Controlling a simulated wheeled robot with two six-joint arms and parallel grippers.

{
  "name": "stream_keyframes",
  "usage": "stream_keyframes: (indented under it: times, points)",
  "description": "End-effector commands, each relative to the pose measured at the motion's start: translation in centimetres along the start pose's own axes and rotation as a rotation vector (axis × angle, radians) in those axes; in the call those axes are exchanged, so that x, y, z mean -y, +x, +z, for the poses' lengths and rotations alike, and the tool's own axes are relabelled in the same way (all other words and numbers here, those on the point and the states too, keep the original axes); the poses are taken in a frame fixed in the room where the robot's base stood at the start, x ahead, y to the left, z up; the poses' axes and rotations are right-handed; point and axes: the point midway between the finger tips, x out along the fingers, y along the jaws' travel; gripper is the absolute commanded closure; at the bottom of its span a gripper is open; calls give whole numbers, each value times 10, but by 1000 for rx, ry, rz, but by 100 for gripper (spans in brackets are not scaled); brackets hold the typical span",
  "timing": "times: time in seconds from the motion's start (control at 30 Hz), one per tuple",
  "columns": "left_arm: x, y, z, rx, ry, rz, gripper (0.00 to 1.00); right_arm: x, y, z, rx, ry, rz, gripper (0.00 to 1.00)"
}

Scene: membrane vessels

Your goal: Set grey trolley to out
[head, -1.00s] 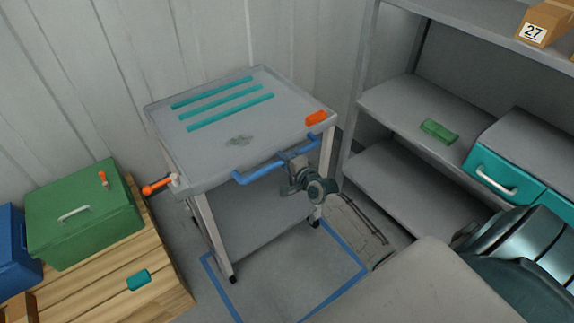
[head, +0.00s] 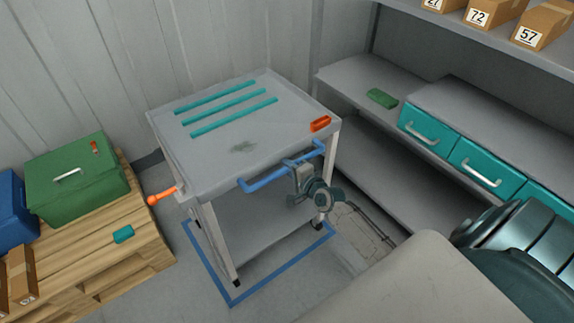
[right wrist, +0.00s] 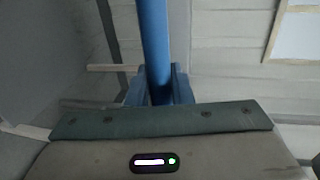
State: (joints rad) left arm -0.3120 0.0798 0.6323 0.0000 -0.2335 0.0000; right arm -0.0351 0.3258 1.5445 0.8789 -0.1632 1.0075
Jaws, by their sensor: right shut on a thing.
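The grey trolley (head: 215,152) stands on its castors in the middle of the head view, with three teal strips on its top and a blue bar handle (head: 262,183) along its front edge. Its visible front legs are within a blue outline (head: 268,280) on the floor, close to the outline's front edges. My right gripper (head: 303,166) is shut on the handle, towards its right end. In the right wrist view the blue handle (right wrist: 154,40) runs between the two fingers (right wrist: 160,92). My left gripper is not in view.
A wooden pallet (head: 130,255) with a green box (head: 75,185) is left of the trolley. A shelf unit (head: 385,165) with teal drawers (head: 428,130) stands close on the right. A corrugated wall is behind. An orange lever (head: 162,196) sticks out from the trolley's left side.

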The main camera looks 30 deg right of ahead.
Motion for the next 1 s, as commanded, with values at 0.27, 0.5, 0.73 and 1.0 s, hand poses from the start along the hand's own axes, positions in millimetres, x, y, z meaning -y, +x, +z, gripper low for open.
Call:
stream_keyframes:
  times: [0.27, 0.5, 0.73, 1.0]
  points:
    - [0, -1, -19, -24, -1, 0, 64, 0, -4, 0, 0, 0, -1, 100]
    - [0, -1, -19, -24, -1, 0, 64, 0, -4, 0, 0, 0, -1, 100]
    - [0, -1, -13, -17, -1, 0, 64, 0, -4, 0, 0, -1, -1, 60]
    - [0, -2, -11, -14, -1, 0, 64, 1, -7, 0, 0, -1, -2, 60]
